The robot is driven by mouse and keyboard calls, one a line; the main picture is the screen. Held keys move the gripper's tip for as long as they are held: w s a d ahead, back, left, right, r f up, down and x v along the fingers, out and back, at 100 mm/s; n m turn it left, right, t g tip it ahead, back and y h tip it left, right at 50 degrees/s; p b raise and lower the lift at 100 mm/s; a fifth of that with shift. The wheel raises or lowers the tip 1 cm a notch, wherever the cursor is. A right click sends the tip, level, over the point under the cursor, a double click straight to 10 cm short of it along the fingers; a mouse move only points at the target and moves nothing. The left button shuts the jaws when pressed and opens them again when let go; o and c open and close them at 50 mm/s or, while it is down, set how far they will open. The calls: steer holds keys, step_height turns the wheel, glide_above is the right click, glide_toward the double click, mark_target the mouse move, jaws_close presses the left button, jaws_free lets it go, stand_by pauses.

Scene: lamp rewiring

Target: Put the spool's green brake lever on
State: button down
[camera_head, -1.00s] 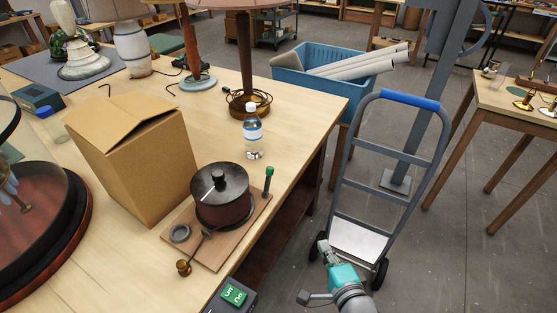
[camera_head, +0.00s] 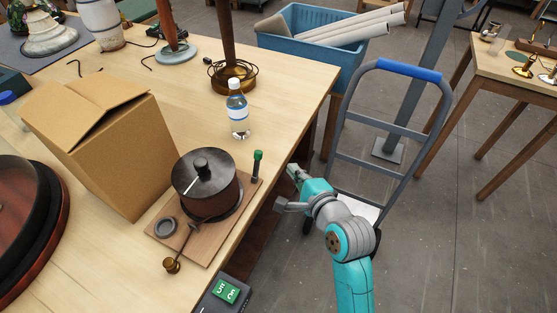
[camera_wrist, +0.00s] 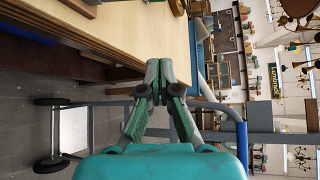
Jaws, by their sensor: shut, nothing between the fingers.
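The spool (camera_head: 208,186) is a dark brown drum with a grey top and black knob. It stands on a wooden board (camera_head: 190,245) near the table's right edge. The green-topped brake lever (camera_head: 257,165) stands upright at the board's right corner. My gripper (camera_head: 292,170) is shut and empty, off the table edge to the right of the lever and apart from it. In the wrist view my gripper (camera_wrist: 165,66) has its fingertips together with the table edge behind. The spool and lever do not show in the wrist view.
A water bottle (camera_head: 237,112) stands behind the spool, and a cardboard box (camera_head: 105,150) stands to its left. A hand truck (camera_head: 400,130) and blue bin (camera_head: 325,50) stand beyond my arm.

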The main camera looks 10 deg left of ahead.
mark_target(261, 156)
steer(key=shift+w+a+f, duration=0.15)
steer(key=shift+w+a, duration=0.7)
steer(key=shift+a, duration=0.35)
steer(key=shift+w+a+f, duration=0.2)
steer(key=shift+w+a, duration=0.7)
steer(key=shift+a, duration=0.35)
steer(key=shift+w+a+f, duration=0.15)
steer(key=shift+w+a, duration=0.7)
steer(key=shift+a, duration=0.35)
steer(key=shift+s, duration=0.1)
steer(key=t, duration=0.1)
steer(key=s+n, duration=0.1)
steer(key=s+a+n+t, duration=0.1)
steer(key=shift+s+r+t, duration=0.2)
steer(key=shift+r+t, duration=0.1)
steer(key=shift+r, duration=0.1)
steer(key=shift+s+a+n+t+y, duration=0.2)
steer(key=shift+s+n+t+y, duration=0.5)
steer(key=shift+n, duration=0.4)
steer(key=shift+s+a, duration=0.2)
steer(key=shift+s, duration=0.3)
steer(key=shift+s+a, duration=0.15)
steer(key=shift+s, duration=0.3)
